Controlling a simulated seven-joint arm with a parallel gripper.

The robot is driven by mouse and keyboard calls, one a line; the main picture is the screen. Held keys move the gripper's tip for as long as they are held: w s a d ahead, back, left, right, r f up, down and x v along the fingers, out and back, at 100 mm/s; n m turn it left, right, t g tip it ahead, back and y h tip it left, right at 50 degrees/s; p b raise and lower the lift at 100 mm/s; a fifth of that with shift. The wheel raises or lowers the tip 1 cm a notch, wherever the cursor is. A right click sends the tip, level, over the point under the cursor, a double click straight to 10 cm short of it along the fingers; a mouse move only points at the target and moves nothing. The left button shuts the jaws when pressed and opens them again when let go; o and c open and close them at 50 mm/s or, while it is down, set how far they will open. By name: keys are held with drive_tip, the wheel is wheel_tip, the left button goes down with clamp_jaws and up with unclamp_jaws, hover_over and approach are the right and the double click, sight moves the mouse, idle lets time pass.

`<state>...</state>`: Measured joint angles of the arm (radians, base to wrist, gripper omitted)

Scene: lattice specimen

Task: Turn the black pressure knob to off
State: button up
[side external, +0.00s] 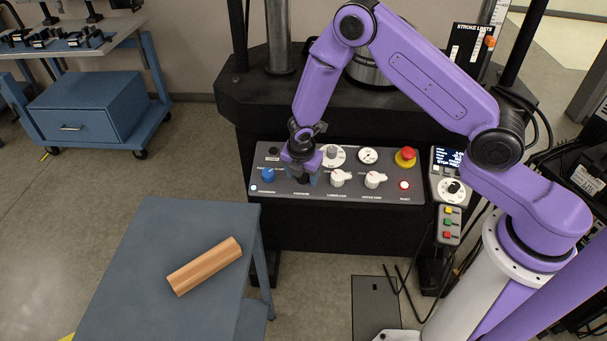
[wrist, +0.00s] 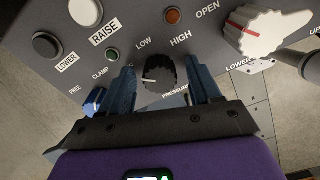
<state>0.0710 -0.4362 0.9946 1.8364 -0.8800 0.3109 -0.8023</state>
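The black pressure knob (wrist: 160,76) is on the sloped control panel, with LOW and HIGH printed above it and PRESSURE below it. A small white mark shows on its left side. My gripper (wrist: 162,88) is open in the wrist view, with one blue finger left of the knob and the other right of it. I cannot tell whether either finger touches it.
A blue knob (side external: 268,174) is left of my gripper. White knobs (side external: 338,179) (side external: 374,180) and a red emergency button (side external: 405,157) are to its right. A grey table (side external: 150,260) with a wooden block (side external: 205,266) stands in front.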

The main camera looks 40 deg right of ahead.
sight(302, 180)
drive_tip(key=shift+r, duration=0.1)
drive_tip(key=shift+v, duration=2.7)
idle(0.6)
